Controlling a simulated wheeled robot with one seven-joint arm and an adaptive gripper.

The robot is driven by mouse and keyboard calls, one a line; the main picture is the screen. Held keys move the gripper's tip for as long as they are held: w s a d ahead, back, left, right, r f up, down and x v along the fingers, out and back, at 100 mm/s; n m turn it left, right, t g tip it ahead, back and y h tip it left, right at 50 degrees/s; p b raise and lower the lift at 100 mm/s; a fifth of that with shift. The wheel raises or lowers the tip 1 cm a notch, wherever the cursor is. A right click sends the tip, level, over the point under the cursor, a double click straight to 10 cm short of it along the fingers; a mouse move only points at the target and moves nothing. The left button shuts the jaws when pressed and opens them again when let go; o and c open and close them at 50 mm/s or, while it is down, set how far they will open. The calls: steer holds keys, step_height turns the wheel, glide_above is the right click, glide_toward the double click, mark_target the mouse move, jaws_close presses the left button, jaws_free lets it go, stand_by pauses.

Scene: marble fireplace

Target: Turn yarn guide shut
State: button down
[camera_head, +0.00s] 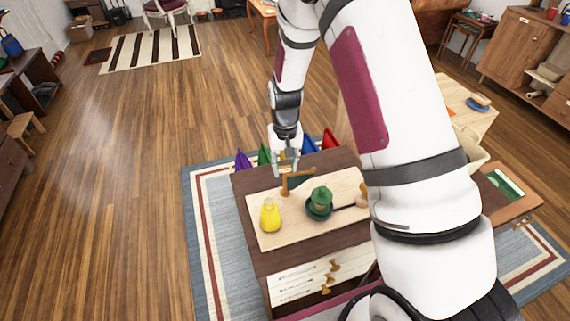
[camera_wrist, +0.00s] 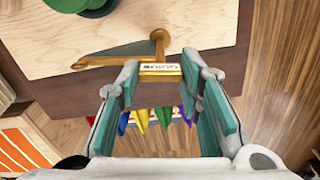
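The yarn guide (camera_head: 297,181) is a brown-gold piece on a short post near the far edge of the pale board. In the wrist view the guide (camera_wrist: 160,42) has a round-topped post, a thin arm reaching left with a dark panel behind it, and a small gold plate (camera_wrist: 160,69) lettered "GUIDE". My gripper (camera_head: 286,171) points down at the guide's far side. In the wrist view my gripper (camera_wrist: 162,75) is open, with its teal-padded fingers on either side of the plate. I cannot tell whether either finger touches it.
The pale board (camera_head: 270,244) lies on a dark brown cabinet (camera_head: 240,187). A yellow bottle-like object (camera_head: 270,216) and a green knobbed piece (camera_head: 320,203) stand on it. Open wooden floor (camera_head: 150,130) lies to the left.

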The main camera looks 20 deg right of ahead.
steer(key=shift+m, duration=0.4)
steer(key=m, duration=0.7)
steer(key=shift+m+b, duration=0.3)
steer(key=m, duration=0.3)
steer(key=shift+m, duration=2.3)
steer(key=c, duration=1.1)
jaws_free()
